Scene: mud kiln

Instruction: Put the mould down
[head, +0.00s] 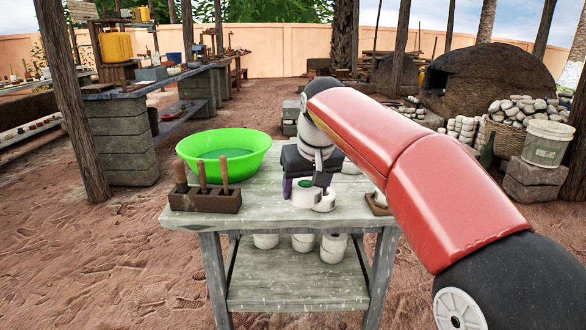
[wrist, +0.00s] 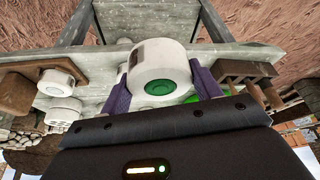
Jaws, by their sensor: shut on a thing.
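The mould (wrist: 160,62) is a white round block with a green disc in its face. It sits between the two purple fingers of my gripper (wrist: 162,88), which is shut on it. In the head view the mould (head: 302,197) is at the front middle of the grey worktable (head: 252,196), under my gripper (head: 306,184). It is at or just above the tabletop; I cannot tell whether it touches. My gripper and arm hide part of the table behind it.
A wooden block with several upright handled tools (head: 205,200) stands at the table's front left. A green basin (head: 225,143) is behind it. A small brown tray with a white piece (head: 378,203) is at the right. Several white pieces (head: 303,243) stand on the lower shelf.

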